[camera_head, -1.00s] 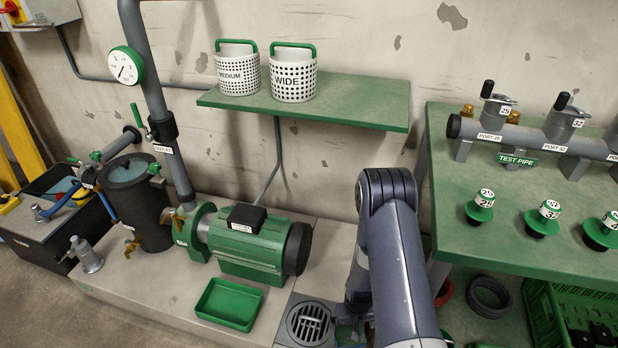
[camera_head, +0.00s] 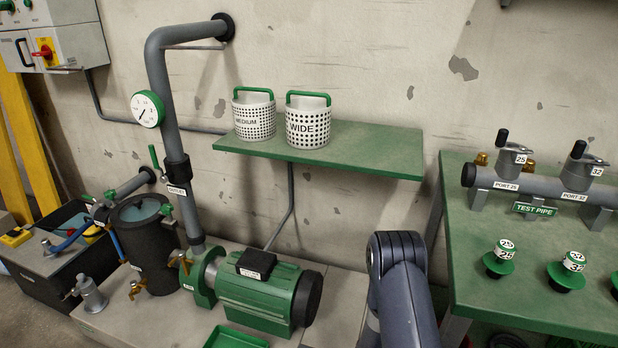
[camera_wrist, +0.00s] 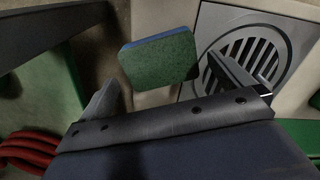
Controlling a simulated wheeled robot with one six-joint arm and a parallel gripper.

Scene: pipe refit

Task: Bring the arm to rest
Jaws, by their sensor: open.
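My arm (camera_head: 403,290) stands bent at the lower middle of the head view, between the pump and the right bench; its lower part is cut off by the frame edge. My gripper (camera_wrist: 164,70) shows only in the wrist view, with its two fingers spread apart. A green and blue block, like a scouring sponge (camera_wrist: 160,58), appears beyond and between the fingers. It looks apart from both fingers, and its distance is hard to tell. A round floor drain grate (camera_wrist: 243,60) lies behind the right finger.
The green pump (camera_head: 265,295) is left of my arm. The green bench (camera_head: 480,285) with the test pipe (camera_head: 540,186) is to the right. A green shelf (camera_head: 375,152) with two perforated baskets, MEDIUM (camera_head: 255,115) and WIDE (camera_head: 308,125), is above. Red coils (camera_wrist: 30,150) show at the wrist view's lower left.

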